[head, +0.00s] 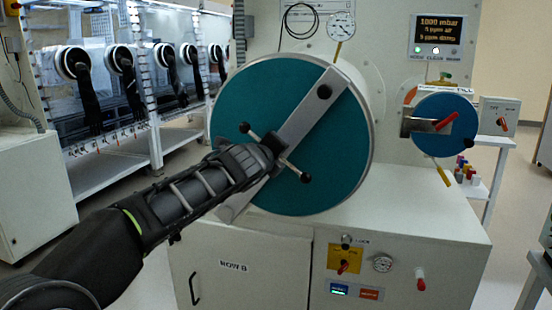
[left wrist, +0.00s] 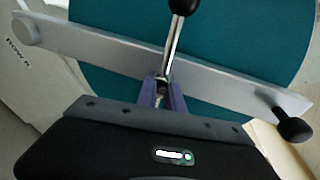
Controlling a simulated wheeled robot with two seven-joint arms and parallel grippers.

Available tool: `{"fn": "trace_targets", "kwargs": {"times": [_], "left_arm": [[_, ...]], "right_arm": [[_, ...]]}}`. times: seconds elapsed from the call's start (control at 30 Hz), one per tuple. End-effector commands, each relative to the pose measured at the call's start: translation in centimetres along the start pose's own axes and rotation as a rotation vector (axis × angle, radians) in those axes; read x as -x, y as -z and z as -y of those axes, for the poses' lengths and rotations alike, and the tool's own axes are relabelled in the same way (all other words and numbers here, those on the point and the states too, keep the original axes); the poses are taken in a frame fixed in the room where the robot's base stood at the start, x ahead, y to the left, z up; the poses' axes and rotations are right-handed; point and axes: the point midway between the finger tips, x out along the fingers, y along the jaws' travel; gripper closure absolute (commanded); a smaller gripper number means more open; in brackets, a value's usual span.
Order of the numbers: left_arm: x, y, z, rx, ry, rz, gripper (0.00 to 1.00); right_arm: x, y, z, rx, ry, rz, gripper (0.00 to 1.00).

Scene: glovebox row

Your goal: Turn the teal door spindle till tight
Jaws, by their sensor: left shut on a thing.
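The large round teal door (head: 335,150) closes the port, with a grey metal crossbar (head: 308,108) running diagonally over it. The spindle (head: 291,165) is a thin metal bar with black ball ends at the middle of the crossbar. It tilts down to the right in the head view. My left gripper (head: 272,150) is shut on the spindle near its centre; arm and jaws hide the hub. In the left wrist view, the purple fingers (left wrist: 163,95) close around the metal rod (left wrist: 172,45), with one black ball above. My right gripper is not in view.
A round gauge (head: 341,27) sits above. Gloveboxes line the left.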

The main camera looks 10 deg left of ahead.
Motion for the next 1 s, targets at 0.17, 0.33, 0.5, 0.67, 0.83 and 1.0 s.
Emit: {"fn": "trace_targets", "kwargs": {"times": [0.17,0.33,0.5,0.67,0.83,1.0], "left_arm": [[-0.1,0.1,-0.1,-0.163,-0.017,0.032,1.0],[-0.1,0.1,-0.1,-0.321,-0.035,0.063,1.0],[-0.1,0.1,-0.2,-0.479,-0.052,0.095,1.0],[-0.1,0.1,-0.2,-0.626,-0.07,0.125,1.0],[-0.1,0.1,-0.3,-0.784,-0.087,0.156,1.0],[-0.1,0.0,-0.3,-0.941,-0.105,0.188,1.0]], "right_arm": [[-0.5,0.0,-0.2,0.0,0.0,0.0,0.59],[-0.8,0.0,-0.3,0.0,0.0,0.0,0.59],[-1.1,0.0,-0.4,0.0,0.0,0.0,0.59],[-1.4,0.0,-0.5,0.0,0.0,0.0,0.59],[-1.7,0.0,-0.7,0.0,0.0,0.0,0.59],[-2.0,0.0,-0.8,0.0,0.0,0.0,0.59]]}}
